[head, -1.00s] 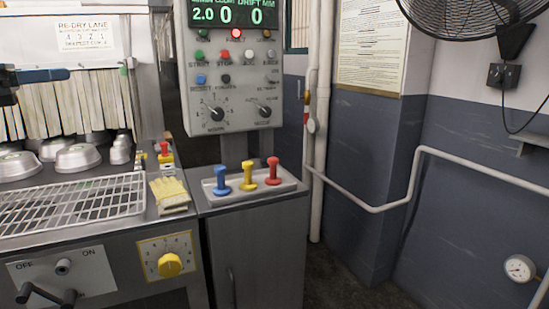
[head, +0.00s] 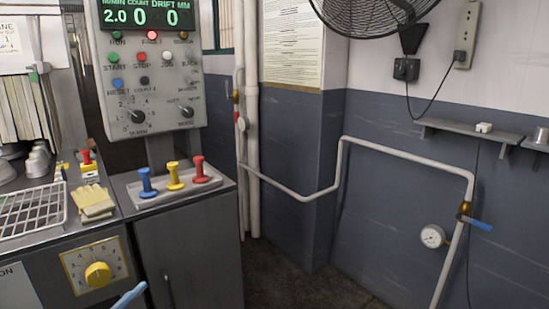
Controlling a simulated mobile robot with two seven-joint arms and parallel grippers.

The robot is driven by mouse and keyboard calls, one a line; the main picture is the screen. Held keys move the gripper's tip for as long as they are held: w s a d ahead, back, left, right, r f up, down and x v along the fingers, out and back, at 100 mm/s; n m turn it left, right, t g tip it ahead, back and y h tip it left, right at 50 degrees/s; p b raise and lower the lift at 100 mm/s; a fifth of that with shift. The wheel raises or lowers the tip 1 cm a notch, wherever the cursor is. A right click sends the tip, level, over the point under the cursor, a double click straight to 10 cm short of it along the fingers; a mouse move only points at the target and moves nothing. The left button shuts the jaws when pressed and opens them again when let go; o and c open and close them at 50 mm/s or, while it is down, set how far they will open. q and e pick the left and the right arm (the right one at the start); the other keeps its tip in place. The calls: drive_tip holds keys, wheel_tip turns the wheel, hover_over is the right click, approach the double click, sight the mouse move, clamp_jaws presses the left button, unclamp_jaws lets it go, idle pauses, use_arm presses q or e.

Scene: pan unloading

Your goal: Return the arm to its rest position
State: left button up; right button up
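Neither of my grippers can be made out in the head view, so I cannot see whether they are open, shut or holding anything. A light blue rod-like piece (head: 129,296) pokes in at the bottom edge, left of centre. Most of it is cut off by the frame, and I cannot tell what it belongs to.
A control panel (head: 150,75) stands above a grey cabinet (head: 190,260) with a tray of blue, yellow and red stamps. Left are a wire rack (head: 30,212), yellow gloves (head: 93,202) and a yellow dial (head: 97,274). Right are white pipes, a gauge (head: 432,236) and clear floor.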

use_arm(q)
drive_tip(key=s+d+f+n+g+y, duration=0.3)
drive_tip(key=s+d+f+n, duration=0.55)
drive_tip(key=s+n, duration=0.25)
drive_tip(key=s+d+r+n+g+y+p, duration=0.1)
drive_tip(key=s+d+r+n+g+p, duration=0.1)
drive_tip(key=p, duration=1.3)
drive_tip(key=shift+s+d+r+n+g+y, duration=0.35)
drive_tip(key=shift+s+d+r+g, duration=0.35)
drive_tip(key=shift+s+g, duration=0.45)
use_arm(e)
drive_tip(key=r+g, duration=0.2)
drive_tip(key=r+n+h, duration=0.1)
drive_tip(key=r, duration=0.1)
drive_tip(key=shift+s+d+r+g, duration=0.1)
drive_tip(key=shift+d+g, duration=0.15)
drive_tip(key=shift+g, duration=0.15)
use_arm(q)
drive_tip(key=shift+a+f, duration=0.1)
